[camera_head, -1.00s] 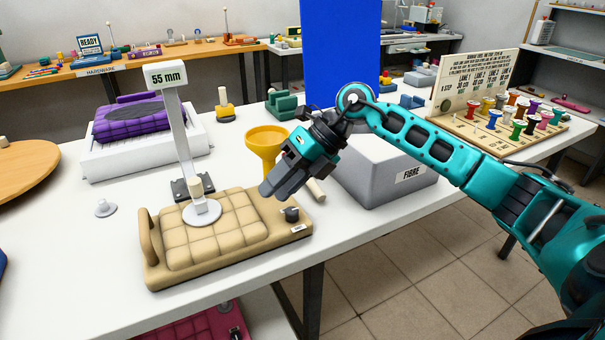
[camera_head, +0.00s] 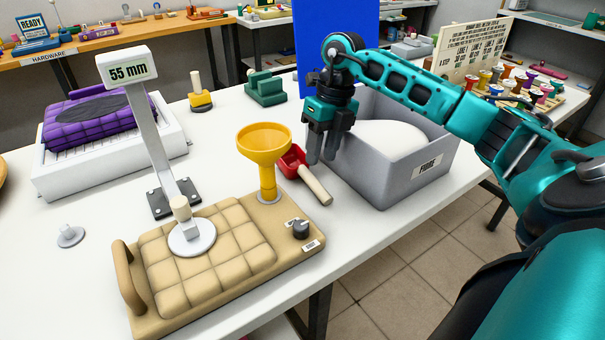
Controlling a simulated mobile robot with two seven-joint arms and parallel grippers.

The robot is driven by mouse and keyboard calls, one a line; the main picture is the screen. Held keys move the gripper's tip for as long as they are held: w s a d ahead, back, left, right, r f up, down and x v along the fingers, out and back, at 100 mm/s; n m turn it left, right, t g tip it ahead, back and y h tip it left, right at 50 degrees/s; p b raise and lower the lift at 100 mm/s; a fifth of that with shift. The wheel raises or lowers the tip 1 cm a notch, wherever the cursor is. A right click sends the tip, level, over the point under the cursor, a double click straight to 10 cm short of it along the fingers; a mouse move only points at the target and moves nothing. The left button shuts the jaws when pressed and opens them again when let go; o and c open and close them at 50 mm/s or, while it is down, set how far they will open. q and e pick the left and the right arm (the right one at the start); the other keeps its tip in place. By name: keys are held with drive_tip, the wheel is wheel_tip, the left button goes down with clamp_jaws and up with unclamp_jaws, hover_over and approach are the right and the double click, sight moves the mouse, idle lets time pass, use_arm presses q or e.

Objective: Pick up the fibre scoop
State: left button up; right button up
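The fibre scoop (camera_head: 292,163) has a red pan and a pale wooden handle (camera_head: 316,186). It lies on the white table between the yellow funnel (camera_head: 265,148) and the grey fibre bin (camera_head: 400,186). My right gripper (camera_head: 321,158) points down just above and to the right of the scoop, near the bin's left wall. Its two dark fingers look slightly apart with nothing between them. The bin is labelled FIBRE and holds a white mound (camera_head: 388,138). My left gripper is not in view.
A tan quilted bag (camera_head: 205,255) on a board stands at the front, with the funnel at its back corner. A post with a 55 mm sign (camera_head: 131,72) rises over it. A purple bag (camera_head: 105,122) sits in a white tray. A blue panel (camera_head: 338,30) stands behind my arm.

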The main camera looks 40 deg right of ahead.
sight(316, 180)
drive_tip(key=shift+s+a+f, duration=0.1)
drive_tip(key=shift+a+f, duration=0.15)
drive_tip(key=shift+f, duration=0.9)
drive_tip(key=shift+w+a+f, duration=0.1)
drive_tip(key=shift+a+f, duration=0.15)
drive_tip(key=shift+f, duration=0.9)
drive_tip(key=shift+s+a+f, duration=0.1)
drive_tip(key=shift+a+f, duration=0.15)
drive_tip(key=shift+f, duration=0.9)
drive_tip(key=shift+c, duration=0.5)
clamp_jaws()
